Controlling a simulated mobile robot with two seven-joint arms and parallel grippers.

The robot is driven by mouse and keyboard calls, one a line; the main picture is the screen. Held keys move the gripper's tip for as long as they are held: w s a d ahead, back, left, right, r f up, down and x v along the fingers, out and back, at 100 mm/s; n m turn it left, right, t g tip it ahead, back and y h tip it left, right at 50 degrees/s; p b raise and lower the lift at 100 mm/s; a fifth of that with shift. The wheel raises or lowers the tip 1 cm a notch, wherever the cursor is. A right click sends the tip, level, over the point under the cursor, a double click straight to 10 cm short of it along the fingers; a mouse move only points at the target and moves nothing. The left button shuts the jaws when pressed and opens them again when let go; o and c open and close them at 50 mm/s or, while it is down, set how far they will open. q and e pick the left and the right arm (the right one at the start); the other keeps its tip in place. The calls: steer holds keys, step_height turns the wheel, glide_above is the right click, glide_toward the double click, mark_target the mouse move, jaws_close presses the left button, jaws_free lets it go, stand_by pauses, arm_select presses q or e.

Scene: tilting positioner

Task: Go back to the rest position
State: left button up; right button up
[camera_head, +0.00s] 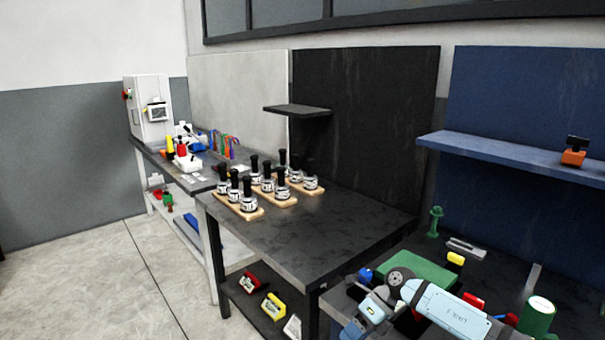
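A pale blue and white arm link (455,311) with dark lettering reaches in from the lower right, over the dark bench at the right. It looks like part of my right arm. It ends at a round dark joint and a small grey and blue part (370,310), which may be my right gripper. No separate fingers can be made out there, and I cannot tell whether it holds anything. My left arm and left gripper do not show.
The right bench carries a green block (420,268), a green cylinder (537,316) and small coloured parts. A dark table (320,232) stands at the centre with black-handled jars on wooden boards (240,212); its front is clear. Open floor (80,290) lies left.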

steer(key=s+a+r+m+t+y+p, duration=0.3)
steer(key=s+a+m+t+y, duration=0.8)
steer(key=m, duration=0.6)
steer(key=s+d+f+m+t+h+p, duration=0.1)
steer(key=s+d+f+m+h+p, duration=0.1)
steer(key=s+d+f+m+h, duration=0.3)
steer(key=s+d+f+m+t+h+p, duration=0.1)
steer(key=s+d+f+m+t+h, duration=0.1)
steer(key=s+d+f+m+h, duration=0.4)
steer(key=s+d+m+h, duration=0.5)
steer(key=s+m, duration=0.5)
steer(key=m, duration=0.4)
steer(key=shift+d+p, duration=0.4)
steer(key=shift+d, duration=0.95)
